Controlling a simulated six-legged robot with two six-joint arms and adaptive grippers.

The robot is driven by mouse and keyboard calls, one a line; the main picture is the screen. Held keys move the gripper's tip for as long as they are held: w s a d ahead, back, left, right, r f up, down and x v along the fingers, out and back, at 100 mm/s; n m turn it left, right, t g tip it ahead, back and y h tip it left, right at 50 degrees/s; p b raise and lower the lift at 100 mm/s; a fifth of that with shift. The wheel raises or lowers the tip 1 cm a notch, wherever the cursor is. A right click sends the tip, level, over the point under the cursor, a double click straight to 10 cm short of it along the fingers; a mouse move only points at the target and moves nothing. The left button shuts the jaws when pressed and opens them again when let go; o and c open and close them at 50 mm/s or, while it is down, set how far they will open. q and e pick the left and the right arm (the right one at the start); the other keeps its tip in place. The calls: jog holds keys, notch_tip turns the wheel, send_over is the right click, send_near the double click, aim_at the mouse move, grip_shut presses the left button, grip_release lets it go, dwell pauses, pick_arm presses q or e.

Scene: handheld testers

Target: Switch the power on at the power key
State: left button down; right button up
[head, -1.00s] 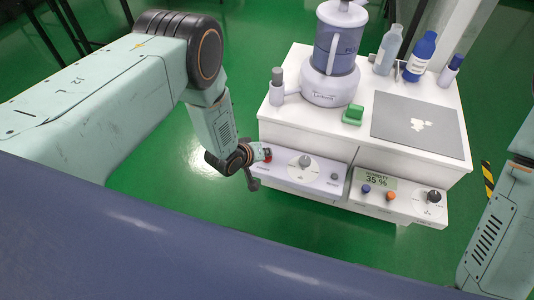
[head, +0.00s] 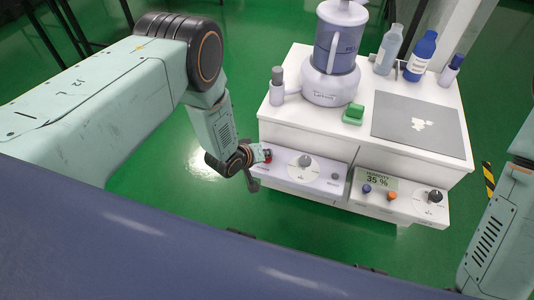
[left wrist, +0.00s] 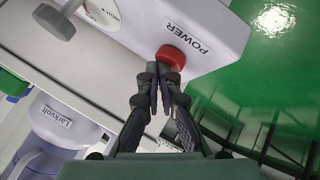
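The red power key (head: 267,155) is a round knob at the left end of the white front panel (head: 322,182). In the left wrist view the red key (left wrist: 171,57) sits beside the printed word POWER. My left gripper (head: 254,172) is at this key. In the left wrist view its two dark fingers (left wrist: 158,80) are together, with their tips at the key's near edge. They look shut with nothing between them; whether they touch the key I cannot tell. Of my right arm only a link shows at the right edge in the head view; its gripper is out of view.
The same panel carries a grey dial (head: 305,161). To its right is a humidity panel reading 35 % (head: 377,179), with blue and orange knobs and a black dial (head: 434,196).

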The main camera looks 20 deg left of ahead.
pick_arm(q)
jog(key=shift+s+f, duration=0.35)
jog(key=shift+s, duration=0.1)
jog(key=shift+r, duration=0.1)
jog(key=shift+s+p, duration=0.1)
jog(key=shift+p, duration=0.2)
jog(key=shift+r+p, duration=0.4)
jog(key=shift+r, duration=0.1)
jog(key=r+p, duration=0.1)
jog(key=r, duration=0.1)
jog(key=r+p, duration=0.1)
jog(key=p, duration=0.1)
jog(key=r+p, duration=0.1)
jog(key=r, duration=0.1)
jog(key=shift+w+r, duration=0.3)
jog(key=shift+w, duration=0.05)
